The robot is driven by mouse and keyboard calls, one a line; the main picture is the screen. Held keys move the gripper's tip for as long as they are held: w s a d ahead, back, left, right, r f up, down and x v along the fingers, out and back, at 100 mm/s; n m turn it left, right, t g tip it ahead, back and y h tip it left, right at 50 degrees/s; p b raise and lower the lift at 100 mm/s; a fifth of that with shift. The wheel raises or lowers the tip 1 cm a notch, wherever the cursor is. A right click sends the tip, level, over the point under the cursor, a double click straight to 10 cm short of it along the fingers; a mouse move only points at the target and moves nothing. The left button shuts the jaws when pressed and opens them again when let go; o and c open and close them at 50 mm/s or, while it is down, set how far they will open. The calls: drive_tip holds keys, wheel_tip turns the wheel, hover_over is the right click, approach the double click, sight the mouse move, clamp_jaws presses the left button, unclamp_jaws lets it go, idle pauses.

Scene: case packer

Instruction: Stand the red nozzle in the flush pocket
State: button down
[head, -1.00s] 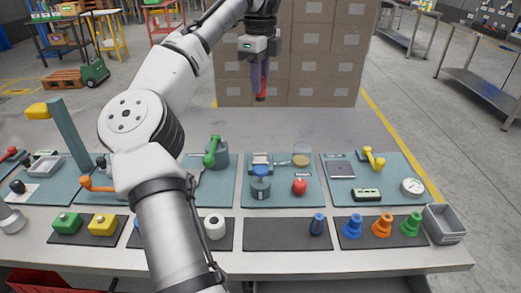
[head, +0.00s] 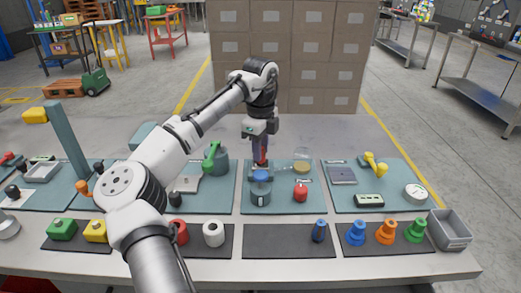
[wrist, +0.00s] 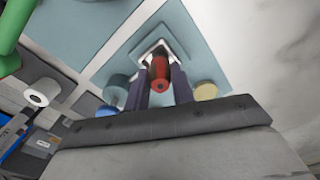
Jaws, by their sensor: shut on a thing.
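My gripper (head: 261,160) is shut on the red nozzle (head: 263,146), low over the back of the middle teal mat. In the wrist view the red nozzle (wrist: 160,74) sits between the two dark fingers of my gripper (wrist: 160,83). A pale, square-edged block (wrist: 144,49) on the teal mat lies right behind the nozzle in that view, apparently the flush pocket. The nozzle hides most of its middle, so I cannot tell whether the nozzle's far end is in it or just above. In the head view my gripper hides the pocket.
A blue-topped cylinder (head: 261,188) and a red knob (head: 300,193) stand in front of my gripper. A round container with yellow contents (head: 301,165) is close to its right. A green-handled piece (head: 212,158) stands to the left. Bare table lies behind.

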drive_tip(key=shift+f, duration=0.3)
drive_tip(key=c, duration=1.2)
unclamp_jaws()
drive_tip(key=shift+f, duration=0.15)
wheel_tip(320, 180, up, 12)
drive_tip(key=shift+r, duration=0.15)
